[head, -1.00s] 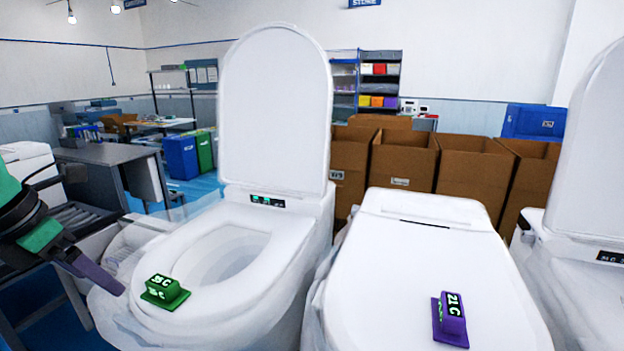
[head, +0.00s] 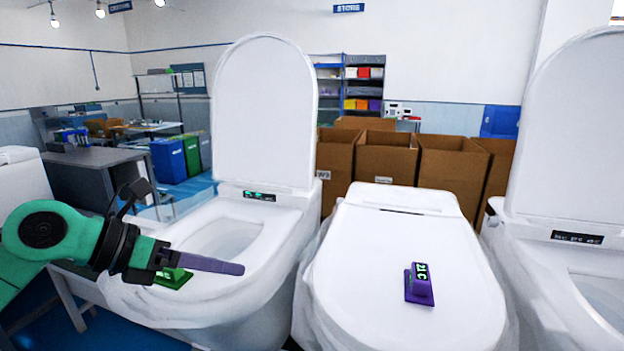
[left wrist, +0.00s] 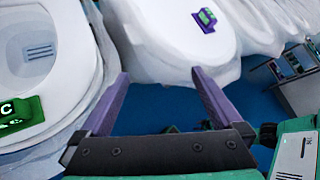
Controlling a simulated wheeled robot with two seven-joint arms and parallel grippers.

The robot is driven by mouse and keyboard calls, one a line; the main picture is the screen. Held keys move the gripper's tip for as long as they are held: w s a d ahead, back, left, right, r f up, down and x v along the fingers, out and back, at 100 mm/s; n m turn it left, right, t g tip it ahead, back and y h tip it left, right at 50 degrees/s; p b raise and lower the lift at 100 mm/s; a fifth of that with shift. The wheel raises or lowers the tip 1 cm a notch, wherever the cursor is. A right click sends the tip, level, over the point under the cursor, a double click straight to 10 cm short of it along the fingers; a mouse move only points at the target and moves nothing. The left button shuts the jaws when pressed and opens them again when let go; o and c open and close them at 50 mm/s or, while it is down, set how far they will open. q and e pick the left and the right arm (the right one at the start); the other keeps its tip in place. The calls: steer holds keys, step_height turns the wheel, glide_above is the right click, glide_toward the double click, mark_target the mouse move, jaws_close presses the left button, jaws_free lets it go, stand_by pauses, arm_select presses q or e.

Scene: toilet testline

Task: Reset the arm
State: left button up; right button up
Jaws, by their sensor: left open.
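My left arm comes in from the left in the head view, with its gripper (head: 215,264) over the front of the open-lidded toilet (head: 262,215). In the left wrist view the two purple fingers (left wrist: 160,100) stand wide apart with nothing between them. A green block with a display (head: 174,277) sits on that toilet's seat, partly hidden behind the gripper; it also shows at the left edge of the left wrist view (left wrist: 20,118). A purple block with a display (head: 419,284) rests on the closed lid of the middle toilet (head: 360,270). My right gripper is not in view.
Another toilet with a raised lid (head: 565,150) stands at the right. Cardboard boxes (head: 385,158) line the back. A grey table (head: 95,165) and blue and green bins (head: 168,160) stand at the left rear. Blue floor shows at the lower left.

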arm_select(q)
steer(key=w+d+r+n+t+h, duration=0.3)
steer(key=d+r+n+t+h, duration=0.4)
steer(key=n, duration=0.3)
steer(key=w+a+f+n+t+y, duration=0.4)
steer(key=a+f+n+t+y, duration=0.55)
steer(key=n, duration=0.75)
steer(key=s+a+f+n+g+y, duration=0.1)
steer(key=a+f+n+g+y, duration=0.25)
steer(key=f, duration=0.25)
steer(key=s+a+f+n+g+y, duration=0.25)
steer(key=f+n+g+y, duration=0.2)
steer(key=f, duration=0.25)
steer(key=s+d+f+n+g+h, duration=0.15)
steer(key=s+f+n+g, duration=0.35)
steer(key=s+f+g, duration=1.05)
steer(key=s+f+t, duration=0.1)
steer(key=s+f, duration=0.3)
steer(key=f, duration=1.1)
steer(key=s+f+t, duration=0.2)
steer(key=s+f, duration=0.2)
steer(key=f, duration=1.1)
steer(key=s+a+f+g, duration=0.1)
steer(key=s+a+f, duration=0.2)
steer(key=s+f, duration=0.8)
steer(key=s, duration=0.3)
steer(key=shift+s+y, duration=0.3)
steer(key=shift+s, duration=0.05)
